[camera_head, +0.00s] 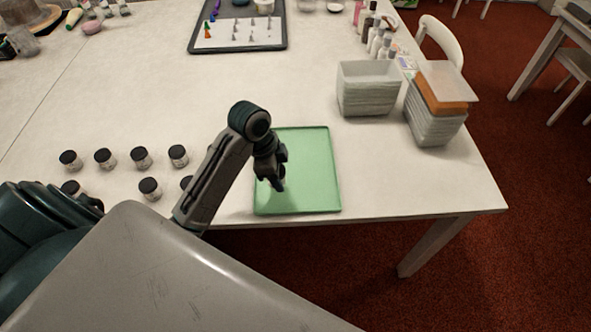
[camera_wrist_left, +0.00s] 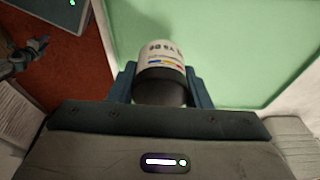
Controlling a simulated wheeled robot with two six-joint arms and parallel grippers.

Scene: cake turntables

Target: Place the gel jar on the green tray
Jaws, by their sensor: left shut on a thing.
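My left gripper (camera_head: 277,181) is over the left part of the green tray (camera_head: 312,165) in the head view. In the left wrist view my left gripper (camera_wrist_left: 160,88) is shut on a gel jar (camera_wrist_left: 162,50) with a white printed label and a dark lid. The jar's labelled body points away from the gripper, with the green tray (camera_wrist_left: 225,40) behind it. In the head view the gripper hides the held jar. I cannot tell if the jar touches the tray. A dark jointed part at the left of the wrist view looks like my right gripper (camera_wrist_left: 32,56); its fingers are unclear.
Several black-lidded jars (camera_head: 140,157) stand left of my arm, some partly hidden. Stacked grey containers (camera_head: 367,90) and a second stack with an orange layer (camera_head: 436,105) stand behind and right of the tray. A dark tray (camera_head: 281,40) lies farther back. The tray's visible surface is empty.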

